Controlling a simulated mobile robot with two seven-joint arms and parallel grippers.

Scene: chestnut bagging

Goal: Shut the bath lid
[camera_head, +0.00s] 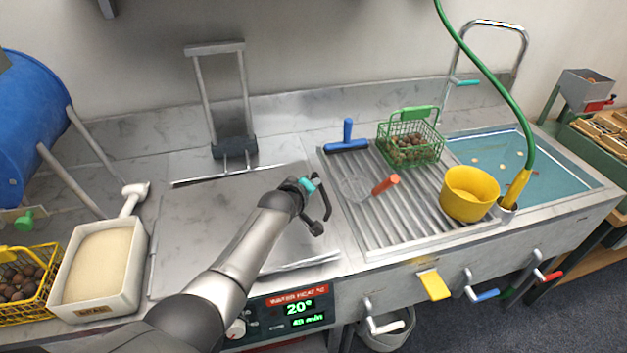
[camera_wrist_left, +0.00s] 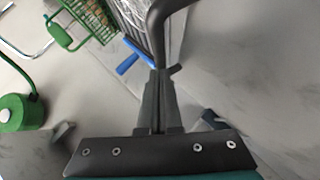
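The bath lid (camera_head: 220,215) is a flat grey steel panel over the left part of the counter. It looks nearly level, with a dark slit along its back edge and a thin bright line along its front edge. I cannot tell whether it is fully seated. My left gripper (camera_head: 316,208) is over the lid's right side. In the left wrist view its dark fingers (camera_wrist_left: 157,95) are close together at a curved dark bar (camera_wrist_left: 155,25), which looks like the lid's handle. My arm hides part of the lid. My right gripper is not in view.
A steel frame (camera_head: 213,100) stands behind the lid. Right of it are a ribbed drainer (camera_head: 400,225), a green basket (camera_head: 410,142), a yellow pot (camera_head: 468,193) and a water basin (camera_head: 540,165). A white tub (camera_head: 98,265) stands left. The control panel (camera_head: 290,310) is in front.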

